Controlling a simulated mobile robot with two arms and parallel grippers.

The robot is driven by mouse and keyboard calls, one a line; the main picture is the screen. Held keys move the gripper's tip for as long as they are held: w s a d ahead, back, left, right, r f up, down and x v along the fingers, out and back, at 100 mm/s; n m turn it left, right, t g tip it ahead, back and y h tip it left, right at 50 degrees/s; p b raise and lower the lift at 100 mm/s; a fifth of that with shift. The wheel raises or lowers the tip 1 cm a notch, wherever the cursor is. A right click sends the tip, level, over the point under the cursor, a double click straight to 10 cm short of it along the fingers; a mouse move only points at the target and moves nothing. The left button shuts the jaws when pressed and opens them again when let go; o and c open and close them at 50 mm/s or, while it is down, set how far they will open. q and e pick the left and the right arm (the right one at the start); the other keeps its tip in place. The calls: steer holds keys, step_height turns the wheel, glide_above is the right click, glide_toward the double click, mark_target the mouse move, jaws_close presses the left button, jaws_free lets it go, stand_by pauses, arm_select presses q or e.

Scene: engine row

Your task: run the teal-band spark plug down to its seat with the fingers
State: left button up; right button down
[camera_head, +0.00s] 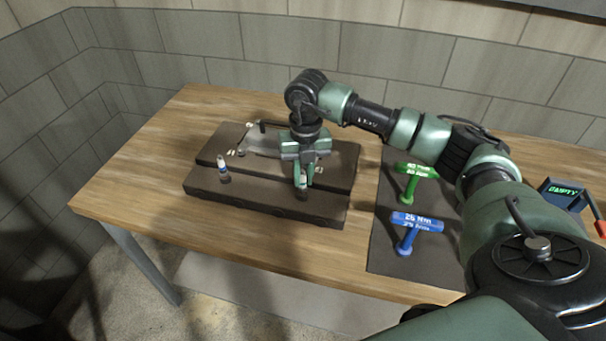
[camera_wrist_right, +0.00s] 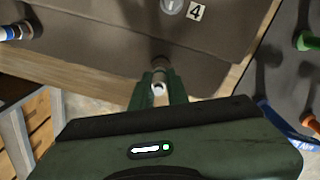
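My right gripper (camera_head: 302,181) points down over the front right of the dark engine block (camera_head: 265,208). In the right wrist view its two green fingers (camera_wrist_right: 160,92) are closed on the sides of a spark plug (camera_wrist_right: 158,87) with a pale end. The plug's metal part meets the dark block just beyond the fingertips. The fingers hide most of its body, and I cannot make out its band colour. A second plug (camera_head: 223,167), white with a blue band, stands upright at the block's front left; it also shows in the right wrist view (camera_wrist_right: 17,32). My left gripper is not in view.
A green torque wrench (camera_head: 414,172) and a blue one (camera_head: 414,223) stand on a dark mat (camera_head: 385,250) right of the block. A display reading "EMPTY" (camera_head: 563,192) stands farther right. A number 4 tag (camera_wrist_right: 195,12) lies on the block. The wooden table's left side is clear.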

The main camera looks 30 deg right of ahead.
steer(key=m, duration=0.3)
steer(key=shift+m+p, duration=0.35)
steer(key=shift+m, duration=0.05)
steer(key=m+p, duration=0.1)
steer(key=m, duration=0.3)
steer(key=shift+a+m, duration=0.1)
steer(key=shift+m, duration=0.2)
steer(key=m+p, duration=0.1)
steer(key=m, duration=0.5)
steer(key=shift+w, duration=0.1)
steer(key=m, duration=0.2)
steer(key=shift+f+m+h+p, duration=0.1)
steer(key=shift+m+h+p, duration=0.2)
steer(key=shift+m+p, duration=0.1)
steer(key=c, duration=1.3)
jaws_free()
